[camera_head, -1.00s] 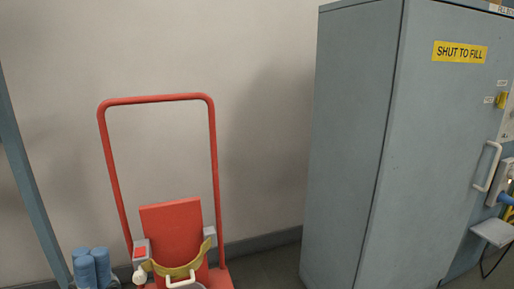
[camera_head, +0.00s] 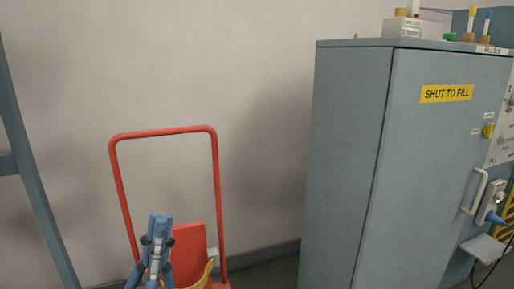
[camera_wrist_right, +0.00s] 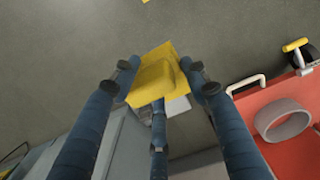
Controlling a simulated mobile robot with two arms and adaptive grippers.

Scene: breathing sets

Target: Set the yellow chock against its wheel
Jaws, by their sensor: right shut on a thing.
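The yellow chock (camera_wrist_right: 155,80) is a wedge-like block between the fingers of my right gripper (camera_wrist_right: 158,78) in the right wrist view. The gripper is shut on it, above the grey floor. My left gripper (camera_head: 158,238) shows in the head view as upright blue fingers close together, in front of the red trolley (camera_head: 216,170). Whether they are open or shut is unclear. The red trolley deck (camera_wrist_right: 285,105) also shows in the right wrist view. A dark round part, perhaps a wheel (camera_wrist_right: 312,60), is cut off at its right edge.
A grey-blue cabinet (camera_head: 420,170) marked "SHUT TO FILL" stands at the right, with small items on top. A grey ring (camera_wrist_right: 283,119) and a yellow handle (camera_wrist_right: 295,46) are on or near the trolley. A blue post (camera_head: 40,215) stands at the left. Open floor (camera_wrist_right: 60,60) lies around the chock.

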